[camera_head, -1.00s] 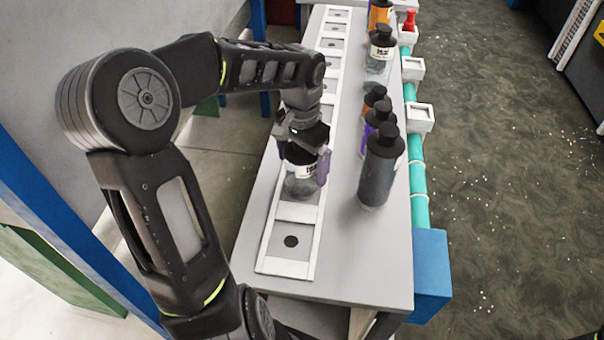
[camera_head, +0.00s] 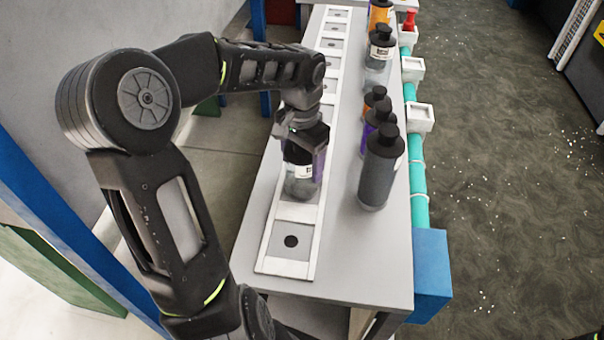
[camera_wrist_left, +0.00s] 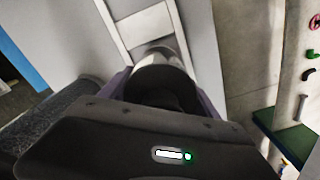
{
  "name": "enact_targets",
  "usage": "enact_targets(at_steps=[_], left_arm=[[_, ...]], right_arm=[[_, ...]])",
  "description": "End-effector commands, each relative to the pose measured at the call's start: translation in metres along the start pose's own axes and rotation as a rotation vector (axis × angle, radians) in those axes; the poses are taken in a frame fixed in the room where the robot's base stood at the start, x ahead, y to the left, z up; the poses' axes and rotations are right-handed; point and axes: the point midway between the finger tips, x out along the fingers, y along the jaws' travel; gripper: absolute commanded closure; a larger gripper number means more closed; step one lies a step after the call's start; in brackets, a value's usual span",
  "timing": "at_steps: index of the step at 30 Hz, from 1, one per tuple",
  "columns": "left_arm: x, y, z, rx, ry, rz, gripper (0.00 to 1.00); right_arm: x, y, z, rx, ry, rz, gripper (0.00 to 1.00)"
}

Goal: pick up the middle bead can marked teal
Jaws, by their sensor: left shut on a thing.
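A clear bottle-like can (camera_head: 301,186) with a white label stands upright in the white slotted rail on the bench. My left gripper (camera_head: 305,163) comes down over it from above, its purple fingers shut on its upper part. In the left wrist view the can's dark cap (camera_wrist_left: 165,82) sits between the fingers, with part of the pale body beyond it. The gripper hides most of the can's top, and I cannot make out a teal mark. My right gripper is not in view.
Right of the rail stand a dark grey bottle (camera_head: 378,175), a purple-labelled bottle and an orange one close together. Farther back are a clear black-capped bottle (camera_head: 380,50) and another orange one. A teal pipe (camera_head: 419,180) runs along the bench's right edge. The rail's near slot (camera_head: 291,242) is empty.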

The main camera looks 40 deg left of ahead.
Motion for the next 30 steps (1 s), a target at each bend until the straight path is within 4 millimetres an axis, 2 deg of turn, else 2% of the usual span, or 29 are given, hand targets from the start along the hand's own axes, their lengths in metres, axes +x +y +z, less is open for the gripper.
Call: enact_targets(at_steps=[11, 17, 24, 30], left_arm=[[-0.006, 0.0, -0.001, 0.0, 0.001, -0.002, 0.86], [-0.035, -0.001, -0.001, -0.001, 0.005, -0.004, 0.86], [-0.081, 0.0, -0.001, 0.001, 0.006, -0.002, 0.86], [-0.1, 0.0, -0.001, 0.001, 0.002, 0.0, 0.86]], right_arm=[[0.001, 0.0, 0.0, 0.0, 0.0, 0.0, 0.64], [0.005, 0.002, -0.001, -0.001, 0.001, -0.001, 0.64], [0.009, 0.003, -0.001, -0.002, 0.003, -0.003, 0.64], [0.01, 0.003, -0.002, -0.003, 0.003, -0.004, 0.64]])
